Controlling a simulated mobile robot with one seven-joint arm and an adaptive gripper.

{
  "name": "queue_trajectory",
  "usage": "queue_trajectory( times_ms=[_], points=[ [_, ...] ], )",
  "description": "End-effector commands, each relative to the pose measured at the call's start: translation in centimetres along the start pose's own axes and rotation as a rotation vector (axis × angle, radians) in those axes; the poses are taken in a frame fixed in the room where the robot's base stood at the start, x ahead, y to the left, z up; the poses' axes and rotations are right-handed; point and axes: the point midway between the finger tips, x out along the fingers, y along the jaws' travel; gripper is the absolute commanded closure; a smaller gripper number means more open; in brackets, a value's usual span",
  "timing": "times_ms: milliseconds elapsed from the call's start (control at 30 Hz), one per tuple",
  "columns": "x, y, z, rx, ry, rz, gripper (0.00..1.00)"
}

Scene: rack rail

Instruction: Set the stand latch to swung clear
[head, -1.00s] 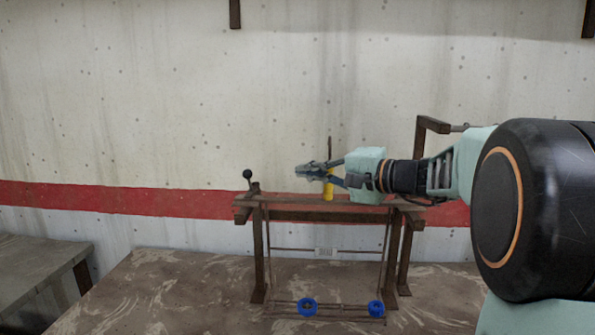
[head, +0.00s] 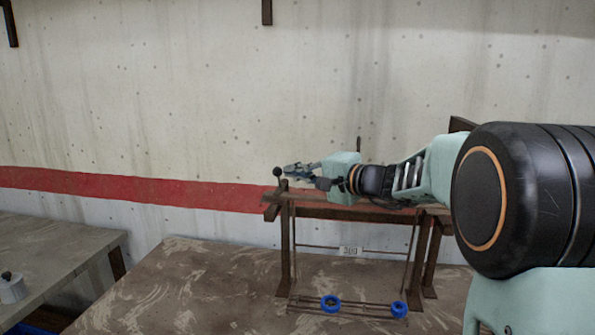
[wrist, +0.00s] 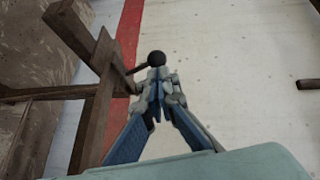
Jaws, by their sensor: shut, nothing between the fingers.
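The rail stand (head: 285,250) is a dark brown frame on the table. Its latch (head: 277,171) shows as a black ball knob on a short stem at the stand's left end, upright in the head view. My gripper (head: 287,169) is shut and empty, pointing left with its tips close to the knob. In the wrist view the knob (wrist: 156,58) appears just beyond the closed fingertips (wrist: 157,76), with its stem running down-left to the frame. I cannot tell whether the tips touch it.
Two blue rings (head: 331,304) (head: 399,309) sit on the low rods of the stand. A side table (head: 60,250) at left holds a grey object with a black knob (head: 12,290). The table's left front is clear.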

Motion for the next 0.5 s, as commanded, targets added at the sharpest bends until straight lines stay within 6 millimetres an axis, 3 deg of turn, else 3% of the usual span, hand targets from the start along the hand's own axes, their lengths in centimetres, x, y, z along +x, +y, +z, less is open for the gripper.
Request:
queue_trajectory(
  times_ms=[500],
  points=[
    [0.29, 0.02, 0.53, 0.006, 0.052, 0.007, 1.00]
  ],
)
